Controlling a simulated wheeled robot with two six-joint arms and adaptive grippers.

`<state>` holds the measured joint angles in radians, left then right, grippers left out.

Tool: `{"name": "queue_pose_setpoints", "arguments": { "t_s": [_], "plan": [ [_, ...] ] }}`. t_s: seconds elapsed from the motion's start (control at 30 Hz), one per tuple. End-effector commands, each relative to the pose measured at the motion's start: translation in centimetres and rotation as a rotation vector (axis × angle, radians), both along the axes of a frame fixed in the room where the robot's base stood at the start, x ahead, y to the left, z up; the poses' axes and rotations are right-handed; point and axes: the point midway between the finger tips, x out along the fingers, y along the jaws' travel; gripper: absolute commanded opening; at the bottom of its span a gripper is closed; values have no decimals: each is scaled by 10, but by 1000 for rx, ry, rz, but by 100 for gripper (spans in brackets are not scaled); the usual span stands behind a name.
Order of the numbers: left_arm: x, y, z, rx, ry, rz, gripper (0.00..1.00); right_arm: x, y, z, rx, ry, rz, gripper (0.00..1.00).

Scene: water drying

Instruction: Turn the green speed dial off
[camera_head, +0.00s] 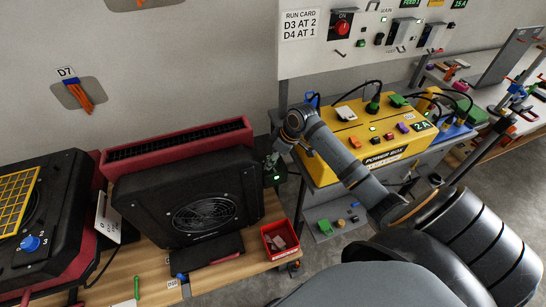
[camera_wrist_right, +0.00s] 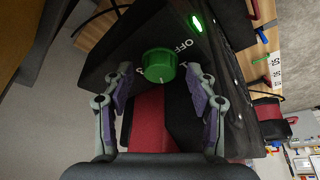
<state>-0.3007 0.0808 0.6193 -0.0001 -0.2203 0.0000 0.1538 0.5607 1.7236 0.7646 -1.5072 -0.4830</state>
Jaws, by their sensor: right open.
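The green speed dial (camera_wrist_right: 159,66) is on the dark side panel of the black and red dryer (camera_head: 205,195). A small pale pointer mark shows on its lower part in the right wrist view, and OFF is printed beside its upper right edge. My right gripper (camera_wrist_right: 158,74) is open, with one finger on each side of the dial and visible gaps between. In the head view my right gripper (camera_head: 273,163) is at the dryer's right side, where the dial is too small and hidden to make out. My left gripper is not in view.
A lit green lamp (camera_wrist_right: 197,22) is near the dial. A red bin (camera_head: 280,240) stands on the wooden bench in front of my right arm. The yellow power box (camera_head: 365,140) is behind the forearm. Another dryer with a blue dial (camera_head: 31,243) is at left.

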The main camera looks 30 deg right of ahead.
Motion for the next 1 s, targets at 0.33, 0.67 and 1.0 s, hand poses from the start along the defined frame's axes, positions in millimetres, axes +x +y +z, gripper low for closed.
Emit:
{"name": "queue_pose_setpoints", "arguments": {
  "t_s": [0.33,0.67,1.0],
  "plan": [
    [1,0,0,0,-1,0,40,1,0,-1,-1,-1,0,47],
    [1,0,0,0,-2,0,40,0,0,-1,0,0,0,3],
    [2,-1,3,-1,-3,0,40,1,0,-1,1,1,58,3]
  ]
}}
